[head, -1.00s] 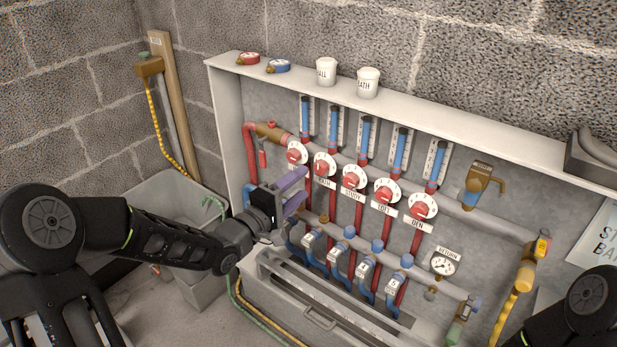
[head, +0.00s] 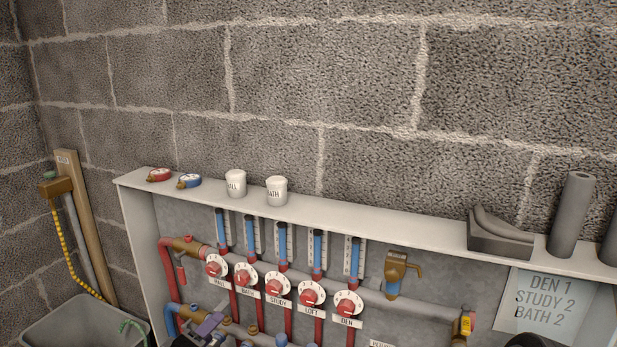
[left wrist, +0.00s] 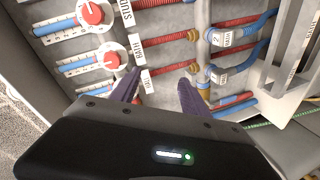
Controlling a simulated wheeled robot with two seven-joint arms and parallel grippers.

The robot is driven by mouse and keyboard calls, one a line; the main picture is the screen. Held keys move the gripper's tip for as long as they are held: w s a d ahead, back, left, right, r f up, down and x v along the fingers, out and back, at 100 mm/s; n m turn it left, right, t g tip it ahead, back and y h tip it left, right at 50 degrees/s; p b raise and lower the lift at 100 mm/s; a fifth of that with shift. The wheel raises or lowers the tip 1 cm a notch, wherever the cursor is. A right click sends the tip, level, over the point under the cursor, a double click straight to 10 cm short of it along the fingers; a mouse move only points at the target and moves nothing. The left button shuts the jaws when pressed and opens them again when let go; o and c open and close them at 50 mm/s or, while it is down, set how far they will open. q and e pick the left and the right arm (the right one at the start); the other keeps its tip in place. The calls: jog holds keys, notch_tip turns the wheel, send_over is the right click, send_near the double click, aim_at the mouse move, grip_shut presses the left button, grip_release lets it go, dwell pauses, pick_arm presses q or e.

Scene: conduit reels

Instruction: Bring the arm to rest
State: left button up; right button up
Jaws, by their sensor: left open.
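My left gripper (head: 208,326) shows at the bottom edge of the head view, its purple fingers below the HALL dial (head: 215,266); most of its arm is out of frame. In the left wrist view its two purple fingers (left wrist: 160,88) are apart with nothing between them. They are in front of the manifold's red hoses (left wrist: 166,40), near a white dial with a red centre (left wrist: 110,58). I cannot tell whether a fingertip touches anything.
The open cabinet (head: 135,215) holds a row of dials and blue flow tubes. Two white cups (head: 236,184), gauges (head: 159,175) and a grey holder (head: 500,237) stand on its top. A grey bin (head: 70,318) is at left. A sign (head: 552,300) reads DEN 1, STUDY 2, BATH 2.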

pick_arm(q)
jog(key=s+d+f+m+g, duration=0.3)
jog(key=s+d+f+g, duration=0.2)
jog(key=s+f, duration=0.6)
jog(key=s+d+f+m+g, duration=0.4)
jog(key=s+f, duration=0.4)
jog(key=f, duration=0.7)
jog(key=s+d+f+g, duration=0.3)
jog(key=s, duration=0.4)
jog(key=s+d+f+g, duration=0.2)
jog(key=s+d+f, duration=0.1)
jog(key=s, duration=0.3)
notch_tip(320, 180, up, 12)
jog(key=m+p, duration=0.1)
jog(key=p, duration=1.1)
jog(key=shift+s+d+r, duration=0.15)
jog(key=shift+d, duration=0.25)
